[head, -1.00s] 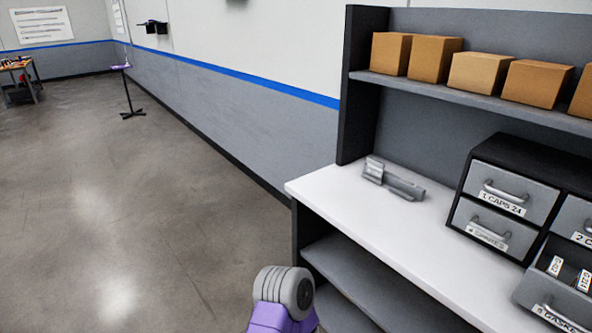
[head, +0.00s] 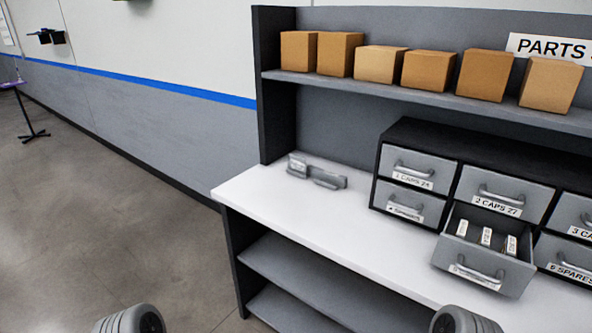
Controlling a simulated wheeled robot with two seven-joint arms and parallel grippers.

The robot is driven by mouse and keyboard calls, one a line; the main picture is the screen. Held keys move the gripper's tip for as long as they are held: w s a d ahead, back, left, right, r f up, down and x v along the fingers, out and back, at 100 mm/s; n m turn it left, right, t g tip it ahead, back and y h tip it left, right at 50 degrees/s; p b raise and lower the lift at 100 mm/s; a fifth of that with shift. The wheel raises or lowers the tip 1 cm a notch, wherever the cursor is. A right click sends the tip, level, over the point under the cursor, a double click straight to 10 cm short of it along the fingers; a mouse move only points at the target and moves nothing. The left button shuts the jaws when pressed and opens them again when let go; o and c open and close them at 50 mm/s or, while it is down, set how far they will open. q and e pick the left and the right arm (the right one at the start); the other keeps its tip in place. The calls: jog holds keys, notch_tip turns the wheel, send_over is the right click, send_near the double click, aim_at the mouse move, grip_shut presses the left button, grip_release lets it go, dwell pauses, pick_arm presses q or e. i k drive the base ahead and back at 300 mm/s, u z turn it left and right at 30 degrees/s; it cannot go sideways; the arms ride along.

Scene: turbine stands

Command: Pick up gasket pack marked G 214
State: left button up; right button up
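Three small packs with white labels stand upright in an open drawer (head: 485,266) of the dark drawer cabinet: a left pack (head: 462,228), a middle pack (head: 486,236) and a right pack (head: 511,245). Their markings are too small to read, so I cannot tell which is G 214. The label on the open drawer's front is also unclear. Two rounded grey parts of my arms show at the bottom edge. Neither gripper is in view.
The cabinet (head: 425,138) stands on a white counter (head: 265,205); its other visible drawers are shut. A grey bracket-like holder (head: 317,172) lies left of it, with clear counter between. Cardboard boxes (head: 380,64) line the shelf above. Open floor (head: 90,215) is at left.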

aim_at(483, 239)
jog(key=z, duration=0.3)
jog(key=k, duration=0.5)
jog(key=z, duration=0.85)
jog(key=i, duration=0.55)
jog(key=z, duration=0.05)
